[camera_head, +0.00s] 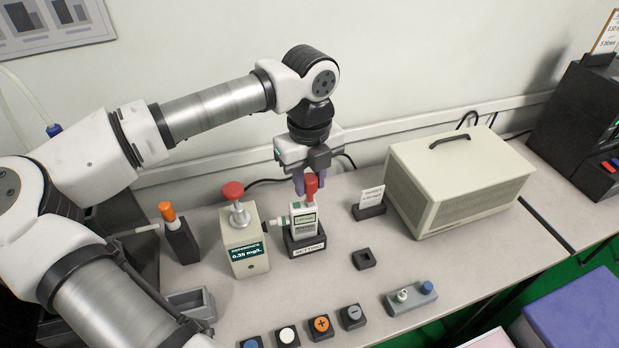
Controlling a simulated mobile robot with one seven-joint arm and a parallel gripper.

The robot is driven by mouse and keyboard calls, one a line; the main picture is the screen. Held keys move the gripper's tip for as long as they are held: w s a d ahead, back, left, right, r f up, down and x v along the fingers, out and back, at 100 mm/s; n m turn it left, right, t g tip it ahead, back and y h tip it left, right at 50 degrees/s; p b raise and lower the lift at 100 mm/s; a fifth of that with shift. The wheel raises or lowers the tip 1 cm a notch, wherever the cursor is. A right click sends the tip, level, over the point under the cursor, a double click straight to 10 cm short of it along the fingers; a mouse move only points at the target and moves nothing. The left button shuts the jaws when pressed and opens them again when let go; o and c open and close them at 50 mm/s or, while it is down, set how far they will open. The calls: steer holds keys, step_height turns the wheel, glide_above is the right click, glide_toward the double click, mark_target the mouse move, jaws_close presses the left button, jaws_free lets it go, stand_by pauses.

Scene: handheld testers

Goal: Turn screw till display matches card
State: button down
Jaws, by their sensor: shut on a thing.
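My gripper (310,184) is shut on a red-handled piece (312,187), which stands upright at the top of a pale handheld tester (305,222). The tester has a small green display, too small to read, and sits in a black cradle (304,245) with a white label. The screw is not visible; the red piece and gripper are over the tester's top. A white card (371,196) stands in a black holder right of the tester; its text is too small to read. Left of the tester, a beige box (245,258) with a red knob reads "REFERENCE 0.35 mg/L".
An orange-topped item (167,211) stands in a black holder at left. Several buttons, including an orange one (321,324), line the front. A small black socket (364,259) and grey block (411,299) lie at right. A large beige case (459,185) stands behind.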

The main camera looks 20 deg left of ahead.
steer(key=shift+m+b, duration=0.5)
steer(key=shift+m, duration=1)
steer(key=shift+m+b, duration=0.55)
steer(key=shift+m, duration=1.45)
steer(key=c, duration=1)
jaws_free()
steer(key=shift+c, duration=0.2)
steer(key=shift+r, duration=0.1)
steer(key=shift+r+p, duration=1.7)
steer(key=shift+r, duration=1.7)
